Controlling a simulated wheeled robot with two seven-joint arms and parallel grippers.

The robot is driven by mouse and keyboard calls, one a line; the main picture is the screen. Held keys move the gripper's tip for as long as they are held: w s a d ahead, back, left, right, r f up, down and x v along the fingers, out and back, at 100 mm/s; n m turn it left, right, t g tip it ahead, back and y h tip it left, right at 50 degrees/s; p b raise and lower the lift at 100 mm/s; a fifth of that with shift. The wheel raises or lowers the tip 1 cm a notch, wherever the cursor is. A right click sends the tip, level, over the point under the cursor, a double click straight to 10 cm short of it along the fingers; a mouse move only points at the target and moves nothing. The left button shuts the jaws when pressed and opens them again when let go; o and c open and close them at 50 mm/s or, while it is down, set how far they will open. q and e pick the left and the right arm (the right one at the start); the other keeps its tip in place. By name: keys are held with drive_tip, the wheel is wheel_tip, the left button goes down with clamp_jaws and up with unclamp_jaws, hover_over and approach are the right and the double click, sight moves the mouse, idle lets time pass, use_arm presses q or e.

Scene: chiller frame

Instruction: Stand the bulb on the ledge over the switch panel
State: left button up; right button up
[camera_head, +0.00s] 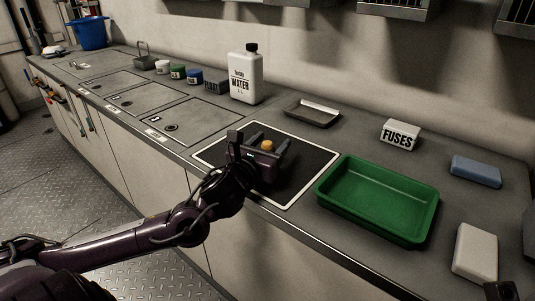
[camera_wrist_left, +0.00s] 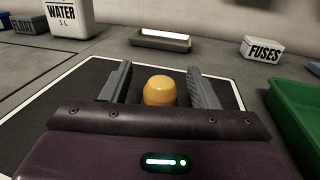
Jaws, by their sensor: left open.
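An amber, rounded thing, likely the bulb (camera_wrist_left: 160,91), stands on the black mat with the white border (camera_wrist_left: 90,75). The amber thing also shows in the head view (camera_head: 267,146). My left gripper (camera_head: 262,146) is open, low over the mat. In the left wrist view its two grey fingers (camera_wrist_left: 160,88) stand on either side of the amber thing, with gaps visible. The lower part of the amber thing is hidden by the gripper body. I cannot make out a switch panel or ledge. A small dark part in the bottom right corner may be my right gripper.
A green tray (camera_head: 343,218) lies right of the mat. Behind are a water jug (camera_head: 245,80), a shallow grey tray (camera_head: 311,113) and a FUSES box (camera_head: 400,135). Blue (camera_head: 475,171) and white blocks (camera_head: 475,250) lie at right. Grey boxes (camera_head: 397,8) hang on the wall.

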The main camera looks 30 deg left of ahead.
use_arm(q)
drive_tip(key=shift+w, duration=0.4)
drive_tip(key=shift+c, duration=0.4)
drive_tip(key=c, duration=1.1)
